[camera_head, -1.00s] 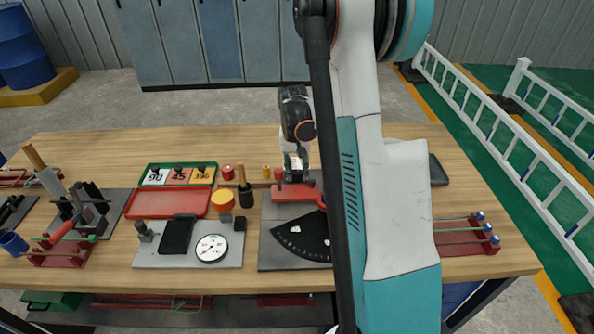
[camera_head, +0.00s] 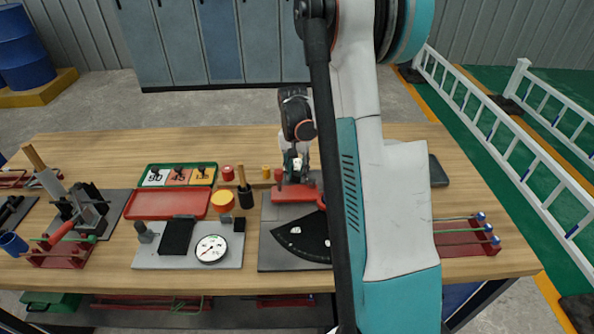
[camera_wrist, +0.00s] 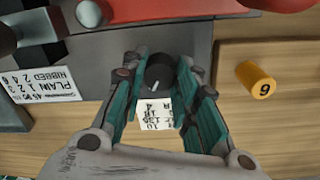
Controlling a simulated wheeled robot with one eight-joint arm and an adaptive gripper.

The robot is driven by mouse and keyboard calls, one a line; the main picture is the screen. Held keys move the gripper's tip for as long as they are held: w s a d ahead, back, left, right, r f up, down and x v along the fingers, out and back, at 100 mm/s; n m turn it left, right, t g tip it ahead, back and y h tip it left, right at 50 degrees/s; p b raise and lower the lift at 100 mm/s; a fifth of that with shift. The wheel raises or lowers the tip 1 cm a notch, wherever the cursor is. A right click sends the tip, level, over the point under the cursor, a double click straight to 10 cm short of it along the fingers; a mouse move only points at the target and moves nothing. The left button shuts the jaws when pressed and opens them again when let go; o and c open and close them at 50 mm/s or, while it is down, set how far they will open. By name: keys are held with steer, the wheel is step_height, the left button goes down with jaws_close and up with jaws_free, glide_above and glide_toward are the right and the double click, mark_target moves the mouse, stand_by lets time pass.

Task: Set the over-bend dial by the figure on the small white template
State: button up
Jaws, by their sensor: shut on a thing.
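My gripper (camera_wrist: 158,88) has its teal fingers on both sides of a black dial knob (camera_wrist: 158,70) with a white pointer line and is shut on it. A small white card (camera_wrist: 156,115) with printed figures lies just below the knob, between the fingers; its figures are hard to read. In the head view my gripper (camera_head: 294,170) is down at the bender's back edge, and the knob is hidden. The small white template (camera_head: 155,177) sits at the left of a green tray (camera_head: 148,186), beside an orange and a yellow one. Its figure looks like 90.
A white chart (camera_wrist: 40,85) lists PLAIN and RIBBED rows. The red bender arm (camera_wrist: 170,12) is close by. A red tray (camera_head: 170,205) and a gauge (camera_head: 211,249) stand to the left.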

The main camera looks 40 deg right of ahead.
mark_target(295, 173)
steer(key=o, duration=1.1)
steer(key=r, duration=1.2)
steer(key=shift+w+a, duration=0.15)
steer(key=shift+w, duration=0.1)
